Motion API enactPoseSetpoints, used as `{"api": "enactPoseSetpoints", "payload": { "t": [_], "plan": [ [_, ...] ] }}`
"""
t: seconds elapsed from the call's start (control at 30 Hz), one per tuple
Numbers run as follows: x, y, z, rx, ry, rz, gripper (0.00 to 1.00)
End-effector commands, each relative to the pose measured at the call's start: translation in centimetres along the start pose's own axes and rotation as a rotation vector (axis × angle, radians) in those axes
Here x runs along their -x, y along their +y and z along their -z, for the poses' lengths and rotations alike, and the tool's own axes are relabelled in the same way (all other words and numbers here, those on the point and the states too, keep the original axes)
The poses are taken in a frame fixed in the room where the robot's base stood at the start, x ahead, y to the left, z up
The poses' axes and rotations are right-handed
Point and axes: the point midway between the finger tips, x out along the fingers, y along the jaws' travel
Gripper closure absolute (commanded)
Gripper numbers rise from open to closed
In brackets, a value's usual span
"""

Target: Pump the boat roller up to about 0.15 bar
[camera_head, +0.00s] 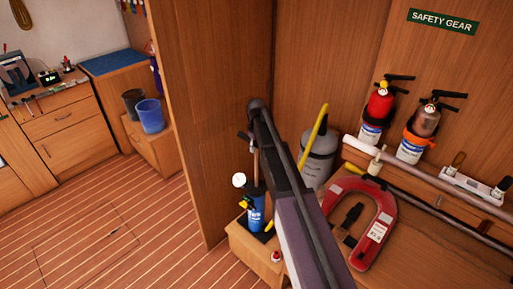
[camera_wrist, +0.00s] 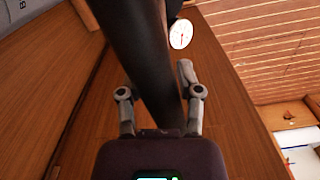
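A blue hand pump (camera_head: 256,209) stands upright on a low wooden ledge, with its rod raised and a dark handle (camera_head: 243,136) on top. A round white gauge (camera_head: 239,180) is at its left; it also shows in the wrist view (camera_wrist: 181,33), its reading too small to tell. My gripper (camera_wrist: 157,88) has its two fingers apart, with a thick dark bar (camera_wrist: 145,50), apparently the handle, running between them. I cannot tell whether they press on it. In the head view my arm hides most of the gripper. I cannot surely identify the boat roller; a grey cylinder (camera_head: 321,153) stands behind my arm.
A wooden partition (camera_head: 215,110) rises close to the pump. A red horseshoe-shaped float (camera_head: 382,213) lies right of my arm. A blue bucket (camera_head: 149,116) stands at the left. The striped floor (camera_head: 150,210) there is clear.

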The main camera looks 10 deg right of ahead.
Motion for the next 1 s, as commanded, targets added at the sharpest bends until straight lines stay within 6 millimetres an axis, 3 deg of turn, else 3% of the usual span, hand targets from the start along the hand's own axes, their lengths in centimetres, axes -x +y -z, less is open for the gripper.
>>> {"api": "enactPoseSetpoints", "payload": {
  "t": [0.63,1.0],
  "plan": [
    [0.4,-0.1,-0.1,0.003,-0.001,0.001,0.41],
    [3.9,0.0,-0.1,0.003,-0.001,0.001,0.41]
  ]
}}
